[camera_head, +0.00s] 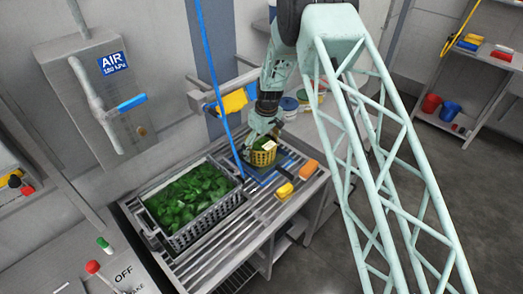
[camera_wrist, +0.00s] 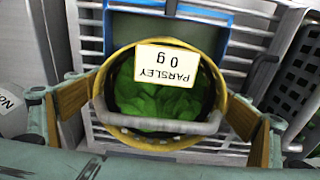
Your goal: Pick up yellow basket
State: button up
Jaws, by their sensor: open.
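The yellow basket (camera_head: 262,156) stands on the slatted metal table beside the grey crate. In the wrist view the yellow basket (camera_wrist: 235,112) is round, with a yellow rim, green leaves inside, a grey handle across its near side and a tag reading "PARSLEY 0 g" (camera_wrist: 167,66). My gripper (camera_head: 258,140) is low over it. In the wrist view the fingers of my gripper (camera_wrist: 168,118) are apart, one on each side of the basket. The fingertips lie close to its wall; contact cannot be told.
A grey crate (camera_head: 207,231) of leafy greens sits left on the slatted table (camera_head: 247,232). A blue-edged plate (camera_wrist: 190,22) lies behind the basket. Yellow (camera_head: 284,191) and orange (camera_head: 308,169) items lie to the right. A blue hose (camera_head: 206,60) hangs close to my arm.

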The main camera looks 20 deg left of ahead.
jog(key=shift+c, duration=0.2)
jog(key=c, duration=1.3)
jog(key=shift+o, duration=0.2)
jog(key=shift+r, duration=0.4)
jog(key=shift+r, duration=1.35)
jog(key=shift+s+d+b, duration=0.85)
jog(key=shift+s+d, duration=0.15)
jog(key=shift+d, duration=1.1)
jog(key=shift+s+d+b, duration=0.8)
jog(key=shift+s+d, duration=0.15)
jog(key=shift+d, duration=1.1)
jog(key=shift+s+d+b, duration=0.85)
jog(key=shift+s+d, duration=0.15)
jog(key=shift+d, duration=1.1)
jog(key=s+d+b, duration=0.4)
jog(key=d, duration=0.4)
jog(key=s+d+b, duration=0.3)
jog(key=d+b, duration=0.1)
jog(key=d, duration=0.4)
jog(key=shift+s+b, duration=0.4)
jog(key=shift+d, duration=0.2)
